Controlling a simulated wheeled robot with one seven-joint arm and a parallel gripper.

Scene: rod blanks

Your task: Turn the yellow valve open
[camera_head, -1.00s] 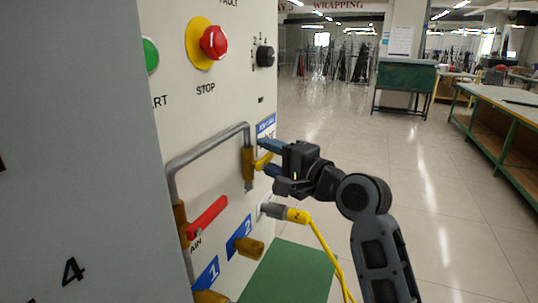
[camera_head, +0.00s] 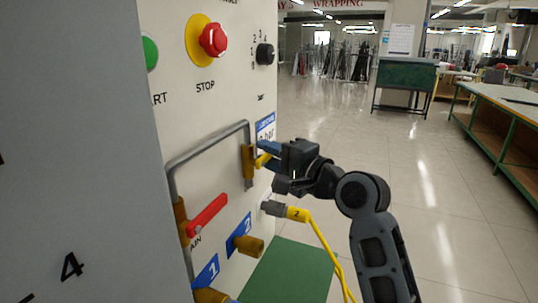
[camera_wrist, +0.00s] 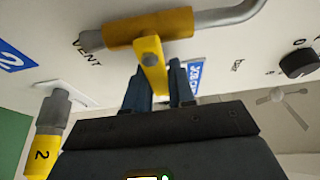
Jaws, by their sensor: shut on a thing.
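The yellow valve has a brass-coloured body (camera_head: 248,161) on the grey pipe (camera_head: 210,147) and a yellow handle (camera_head: 262,160) standing out toward my gripper. In the wrist view, the valve body (camera_wrist: 150,30) lies across the top and the handle (camera_wrist: 152,68) reaches down between my blue fingers. My gripper (camera_head: 267,156) is shut on the handle; its fingertips (camera_wrist: 160,82) flank it in the wrist view.
A red lever (camera_head: 207,215) sits on the pipe at lower left. A yellow cable plug (camera_head: 297,214) juts out below my gripper, and brass fitting 2 (camera_head: 250,245) is lower. The red stop button (camera_head: 212,40) is above. Open floor lies to the right.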

